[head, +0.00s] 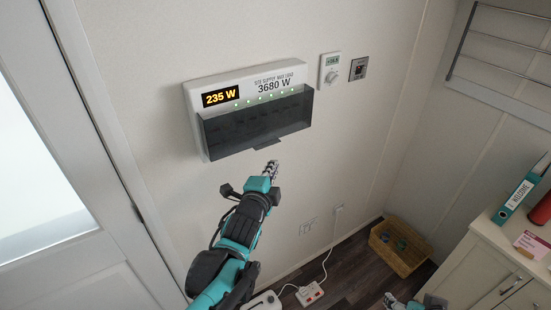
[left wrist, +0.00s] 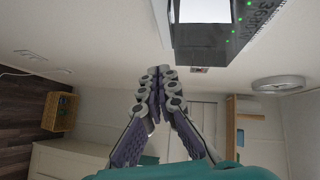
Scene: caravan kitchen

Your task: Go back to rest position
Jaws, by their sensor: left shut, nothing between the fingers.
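My left gripper (head: 271,168) is shut and empty, just below the lower edge of the white supply box (head: 196,92) on the wall. In the left wrist view its fingers (left wrist: 159,78) meet at the tips with nothing between them. The box shows 235 W and 3680 W, a row of green lights and a dark see-through cover (head: 255,122). The box also shows in the left wrist view (left wrist: 203,12), beyond the fingertips. Part of my right gripper (head: 391,301) shows at the bottom edge of the head view; most of it is cut off.
A thermostat (head: 330,69) and a switch (head: 358,69) are on the wall right of the box. A power strip (head: 310,294) and a wicker basket (head: 398,248) are on the floor. A cabinet (head: 490,275) with a teal binder (head: 519,194) stands at right; a door (head: 60,150) is at left.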

